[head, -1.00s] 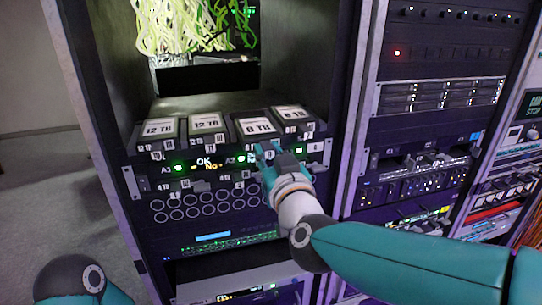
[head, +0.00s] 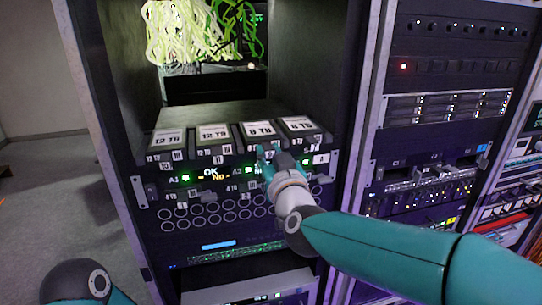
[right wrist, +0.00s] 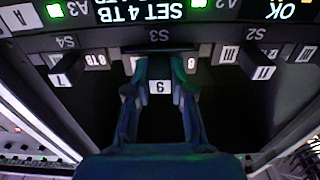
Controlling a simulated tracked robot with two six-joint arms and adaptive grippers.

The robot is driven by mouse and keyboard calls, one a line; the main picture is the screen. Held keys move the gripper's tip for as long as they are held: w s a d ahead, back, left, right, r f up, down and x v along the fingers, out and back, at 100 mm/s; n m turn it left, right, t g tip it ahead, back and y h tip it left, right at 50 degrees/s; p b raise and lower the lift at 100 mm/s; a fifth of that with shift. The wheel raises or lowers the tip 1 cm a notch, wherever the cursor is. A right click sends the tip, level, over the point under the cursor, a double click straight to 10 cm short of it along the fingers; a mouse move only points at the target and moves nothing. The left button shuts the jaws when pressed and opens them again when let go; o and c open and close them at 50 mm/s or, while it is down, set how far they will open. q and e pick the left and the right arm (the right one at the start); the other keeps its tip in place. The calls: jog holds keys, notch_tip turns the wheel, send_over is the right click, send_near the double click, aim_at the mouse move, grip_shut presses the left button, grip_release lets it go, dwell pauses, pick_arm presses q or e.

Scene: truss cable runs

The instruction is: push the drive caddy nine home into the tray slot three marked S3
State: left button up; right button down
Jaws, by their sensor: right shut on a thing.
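Drive caddy nine (head: 258,129), with a white 8 TB label on top, sits third from the left in a row of caddies. Its top label lines up with its neighbours' labels. My right gripper (head: 266,158) is at its front. In the right wrist view, which is upside down, both fingers close on the caddy's front around its numeral plate (right wrist: 160,87). The tray slot S3 (right wrist: 160,36) is marked directly in line with it. The fingers hide part of the caddy front, so full seating cannot be told. My left gripper is out of view.
Other caddies, including a 12 TB one (head: 167,139), stand close on both sides. Slots S4 (right wrist: 65,41) and S2 (right wrist: 262,33) flank S3. Green lamps and an amber readout show on the tray front. Another rack (head: 440,110) stands to the right.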

jog(key=shift+w+a+r, duration=0.15)
jog(key=shift+w, duration=0.3)
jog(key=shift+w, duration=0.1)
jog(key=c, duration=0.9)
grip_release()
jog(key=shift+f, duration=0.2)
jog(key=v, duration=1.2)
